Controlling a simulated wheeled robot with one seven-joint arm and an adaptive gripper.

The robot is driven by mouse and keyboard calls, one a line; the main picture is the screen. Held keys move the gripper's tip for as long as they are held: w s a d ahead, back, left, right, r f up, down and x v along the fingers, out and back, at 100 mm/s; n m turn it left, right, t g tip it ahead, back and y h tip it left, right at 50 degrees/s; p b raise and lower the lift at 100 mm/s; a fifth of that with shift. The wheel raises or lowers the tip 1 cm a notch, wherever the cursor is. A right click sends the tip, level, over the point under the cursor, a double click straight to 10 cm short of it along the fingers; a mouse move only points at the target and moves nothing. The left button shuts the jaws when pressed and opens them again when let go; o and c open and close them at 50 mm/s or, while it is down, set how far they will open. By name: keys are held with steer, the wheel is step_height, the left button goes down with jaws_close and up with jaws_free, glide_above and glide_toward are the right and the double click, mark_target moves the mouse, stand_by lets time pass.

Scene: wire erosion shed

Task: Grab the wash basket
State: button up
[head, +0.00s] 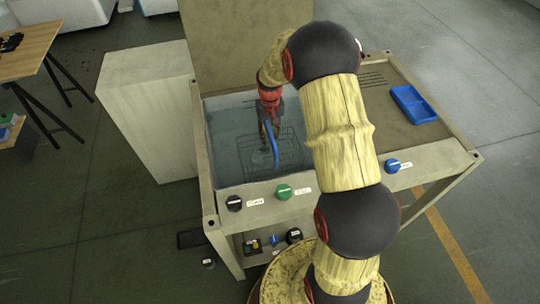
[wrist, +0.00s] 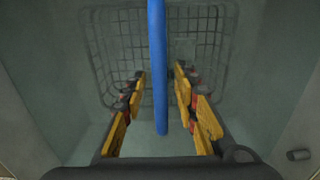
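The wash basket (head: 292,150) is a dark wire-mesh basket inside the open grey tank of the bench. In the wrist view its wire grid (wrist: 205,55) lies beyond my fingers. Its blue handle (head: 272,148) rises toward my gripper. In the wrist view the blue handle (wrist: 157,60) runs between the two yellow-faced fingers, with a gap on each side. My gripper (wrist: 160,76) is open. In the head view my gripper (head: 268,122) points down into the tank at the top of the handle; my arm hides part of the tank's right side.
The tank's front panel has a black knob (head: 234,203), a green knob (head: 284,192) and a blue knob (head: 392,165). A blue tray (head: 413,104) lies on the bench top at right. A raised panel (head: 230,45) stands behind the tank. A pale cabinet (head: 150,110) stands left.

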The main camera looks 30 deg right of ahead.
steer(key=c, duration=0.6)
jaws_close()
steer(key=shift+r, duration=0.1)
stand_by(0.3)
